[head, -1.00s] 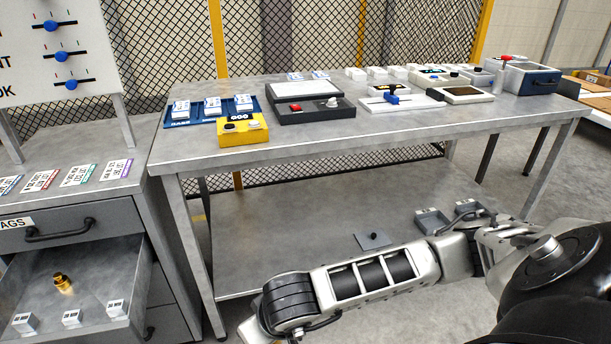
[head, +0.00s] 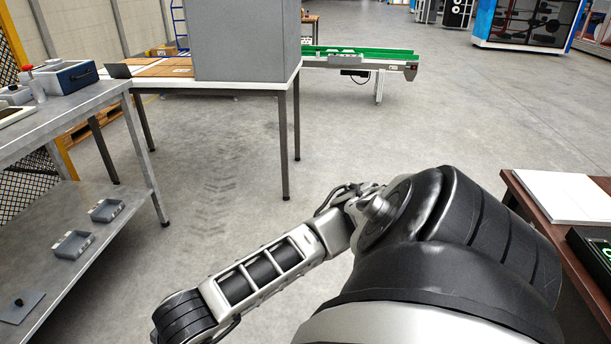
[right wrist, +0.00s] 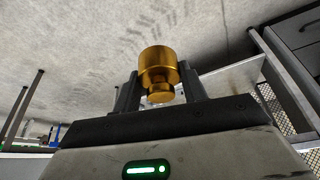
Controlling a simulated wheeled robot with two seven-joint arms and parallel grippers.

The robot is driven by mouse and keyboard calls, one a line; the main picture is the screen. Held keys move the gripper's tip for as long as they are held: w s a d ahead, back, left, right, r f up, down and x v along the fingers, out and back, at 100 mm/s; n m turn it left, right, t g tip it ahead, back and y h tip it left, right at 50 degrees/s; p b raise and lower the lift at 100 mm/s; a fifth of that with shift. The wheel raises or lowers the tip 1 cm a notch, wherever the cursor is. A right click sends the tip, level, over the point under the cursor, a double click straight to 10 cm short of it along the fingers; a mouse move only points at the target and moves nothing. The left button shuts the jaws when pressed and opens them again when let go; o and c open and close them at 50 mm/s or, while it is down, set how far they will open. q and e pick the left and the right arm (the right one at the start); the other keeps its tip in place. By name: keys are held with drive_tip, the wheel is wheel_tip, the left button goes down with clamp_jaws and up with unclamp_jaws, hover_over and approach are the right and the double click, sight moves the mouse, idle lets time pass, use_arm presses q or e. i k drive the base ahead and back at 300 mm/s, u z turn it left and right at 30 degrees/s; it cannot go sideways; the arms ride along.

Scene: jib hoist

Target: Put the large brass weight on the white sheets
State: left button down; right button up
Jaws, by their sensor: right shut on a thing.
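The large brass weight (right wrist: 158,66) is in the right wrist view, held between the two dark fingers of my right gripper (right wrist: 160,88). The fingers are shut on its narrower knob, and its wide body is clear of any surface. In the head view my right arm reaches to the lower left, and its gripper and the weight are out of the picture. The white sheets (head: 562,196) lie on a brown table (head: 522,188) at the right edge, beyond my right shoulder. My left gripper is not in view.
A dark device with green digits (head: 598,250) is beside the sheets. A grey steel bench (head: 110,105) with a lower shelf stands at the left. A table with a large grey box (head: 245,40) and a green conveyor (head: 360,52) are behind. Open floor lies between.

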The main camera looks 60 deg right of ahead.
sight(563, 193)
drive_tip(key=z, duration=1.05)
drive_tip(key=i, duration=0.85)
drive_tip(key=z, duration=1.9)
drive_tip(key=i, duration=1.9)
drive_tip(key=z, duration=1.35)
drive_tip(key=i, duration=0.2)
drive_tip(key=z, duration=0.05)
